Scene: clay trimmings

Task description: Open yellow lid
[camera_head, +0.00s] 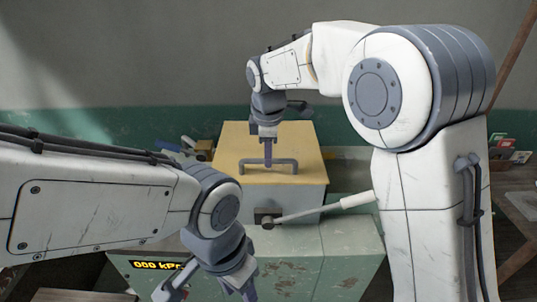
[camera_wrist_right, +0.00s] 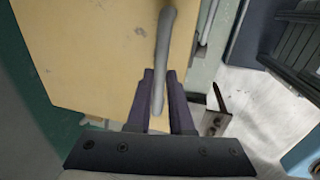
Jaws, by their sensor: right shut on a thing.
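The yellow lid (camera_head: 235,142) lies flat on top of a pale grey box (camera_head: 225,200), and no gap shows between them. A grey bar handle (camera_head: 289,162) stands on the lid. My right gripper (camera_head: 267,158) points down at the handle and is shut on it. In the right wrist view, the handle (camera_wrist_right: 166,40) runs between the fingers of the gripper (camera_wrist_right: 160,80), above the yellow lid (camera_wrist_right: 90,50). My left gripper (camera_head: 210,288) is low in the head view, in front of the green cabinet, with its fingers apart and nothing seen between them.
A lever with a white grip (camera_head: 357,200) juts right from the front of the box. The box stands on a worn green cabinet (camera_head: 335,255) with a pressure display (camera_head: 157,265). Small clutter (camera_head: 190,150) lies behind at left. A side table (camera_head: 522,203) stands at right.

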